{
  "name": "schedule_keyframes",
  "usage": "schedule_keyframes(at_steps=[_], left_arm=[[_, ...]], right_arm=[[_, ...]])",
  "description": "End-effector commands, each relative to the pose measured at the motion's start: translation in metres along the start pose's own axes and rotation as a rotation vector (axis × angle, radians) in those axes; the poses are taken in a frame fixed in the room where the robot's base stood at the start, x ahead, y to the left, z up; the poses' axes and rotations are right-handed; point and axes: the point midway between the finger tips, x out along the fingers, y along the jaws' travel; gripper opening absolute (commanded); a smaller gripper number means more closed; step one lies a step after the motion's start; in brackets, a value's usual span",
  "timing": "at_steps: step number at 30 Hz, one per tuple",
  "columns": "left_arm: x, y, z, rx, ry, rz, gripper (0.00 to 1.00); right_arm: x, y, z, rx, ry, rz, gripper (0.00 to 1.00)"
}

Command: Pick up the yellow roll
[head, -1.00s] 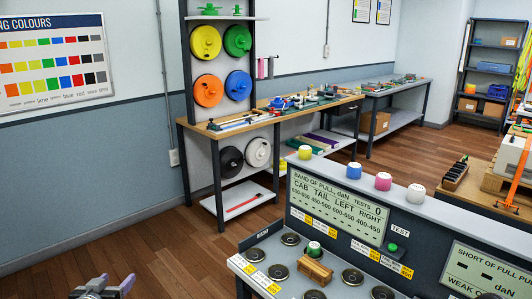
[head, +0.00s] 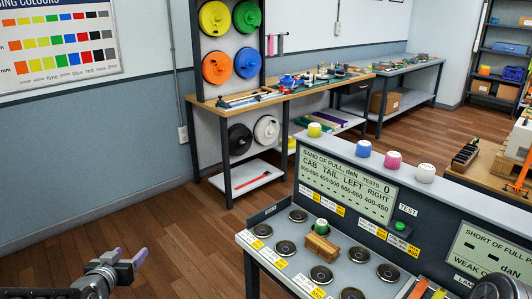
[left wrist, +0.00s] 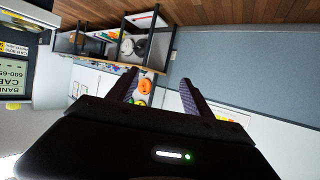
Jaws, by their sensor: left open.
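A small yellow roll (head: 314,130) with a pale top stands on the grey top ledge of the test console, leftmost in a row. A large yellow reel (head: 215,18) hangs on the rack at the back wall, cut by the top edge of the head view. My left gripper (head: 133,259) is open and empty at the lower left, over the floor, well apart from both. In the left wrist view its two fingers (left wrist: 156,90) are spread with nothing held. My right gripper is not in view.
Blue (head: 363,148), pink (head: 392,159) and white (head: 426,172) rolls share the ledge. The console (head: 252,238) carries black round plates and a green-topped wooden piece (head: 321,241). A workbench (head: 205,103) stands behind. Floor (head: 180,235) left of the console is clear.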

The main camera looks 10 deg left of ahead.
Motion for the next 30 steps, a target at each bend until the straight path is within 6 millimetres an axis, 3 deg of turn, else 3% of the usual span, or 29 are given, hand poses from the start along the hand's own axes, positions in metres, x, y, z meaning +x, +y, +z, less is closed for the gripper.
schedule_keyframes(at_steps=[5, 8, 11, 13, 15, 18, 21, 24, 27, 30], left_arm=[[0.011, 0.043, 0.029, -0.092, -0.058, 0.075, 0.59], [0.018, 0.092, 0.067, -0.182, -0.142, 0.153, 0.59], [0.015, 0.160, 0.121, -0.275, -0.282, 0.247, 0.59], [0.003, 0.212, 0.168, -0.325, -0.410, 0.310, 0.59], [-0.020, 0.261, 0.218, -0.350, -0.556, 0.362, 0.59], [-0.067, 0.313, 0.287, -0.342, -0.766, 0.404, 0.59], [-0.116, 0.337, 0.345, -0.294, -0.945, 0.403, 0.59], [-0.154, 0.340, 0.385, -0.236, -1.070, 0.380, 0.59], [-0.176, 0.336, 0.407, -0.193, -1.139, 0.355, 0.59], [-0.185, 0.332, 0.415, -0.174, -1.167, 0.340, 0.59]], right_arm=[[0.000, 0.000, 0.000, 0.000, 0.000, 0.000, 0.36], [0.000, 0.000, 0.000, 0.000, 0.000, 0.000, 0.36], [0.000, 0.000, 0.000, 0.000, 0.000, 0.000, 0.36], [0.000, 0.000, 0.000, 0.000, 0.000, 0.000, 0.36], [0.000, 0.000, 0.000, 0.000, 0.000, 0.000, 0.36], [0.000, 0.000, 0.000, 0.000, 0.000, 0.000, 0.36], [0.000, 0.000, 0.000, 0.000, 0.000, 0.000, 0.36], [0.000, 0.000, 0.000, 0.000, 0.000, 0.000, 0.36], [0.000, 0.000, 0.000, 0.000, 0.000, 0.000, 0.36], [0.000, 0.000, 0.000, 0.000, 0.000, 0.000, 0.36]])
